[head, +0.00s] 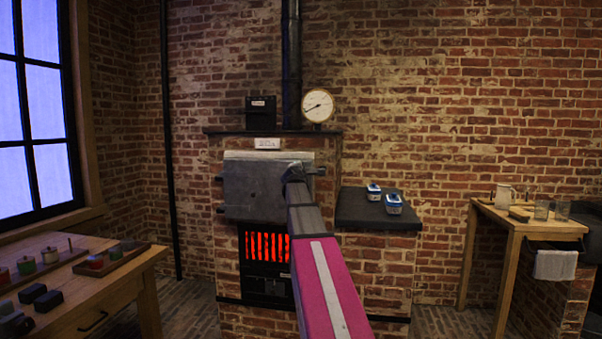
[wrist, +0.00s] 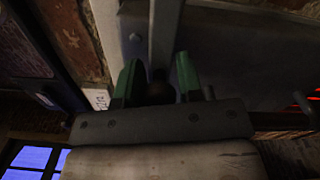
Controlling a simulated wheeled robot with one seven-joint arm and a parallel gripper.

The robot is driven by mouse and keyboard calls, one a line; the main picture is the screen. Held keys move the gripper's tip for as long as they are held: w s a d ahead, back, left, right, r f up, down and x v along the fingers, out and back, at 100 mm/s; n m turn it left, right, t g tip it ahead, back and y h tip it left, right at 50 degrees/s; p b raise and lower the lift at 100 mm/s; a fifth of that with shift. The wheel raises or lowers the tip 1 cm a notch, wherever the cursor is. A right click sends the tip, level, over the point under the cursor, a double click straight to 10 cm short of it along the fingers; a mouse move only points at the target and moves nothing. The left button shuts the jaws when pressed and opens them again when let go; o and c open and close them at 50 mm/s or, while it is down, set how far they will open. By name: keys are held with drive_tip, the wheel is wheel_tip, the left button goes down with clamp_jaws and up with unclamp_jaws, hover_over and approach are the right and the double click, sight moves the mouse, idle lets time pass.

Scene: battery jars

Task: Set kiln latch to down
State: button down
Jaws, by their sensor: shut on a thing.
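The kiln (head: 322,152) is brick, with a grey metal door (head: 250,190) shut across its front. My arm reaches to the door's right side, and the wrist hides my fingers and most of the latch area in the head view. In the wrist view my gripper (wrist: 156,82) has its green fingers on either side of a dark rounded knob, the kiln latch handle (wrist: 160,88), and is shut on it. A grey metal bar (wrist: 163,35) runs on from the knob across the door. I cannot tell from these views which way the latch points.
Glowing red bars (head: 255,246) show below the door. A dark side shelf (head: 360,218) at the right holds two blue-and-white items (head: 393,203). A gauge (head: 317,105) stands on top. A wooden table (head: 110,285) is at the left and another (head: 490,210) at the right.

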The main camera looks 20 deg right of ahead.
drive_tip(key=c, duration=0.8)
unclamp_jaws()
drive_tip(key=shift+d, duration=0.1)
drive_tip(key=shift+s, duration=0.1)
drive_tip(key=v, duration=1)
drive_tip(key=shift+s+a, duration=0.25)
drive_tip(key=shift+s, duration=0.05)
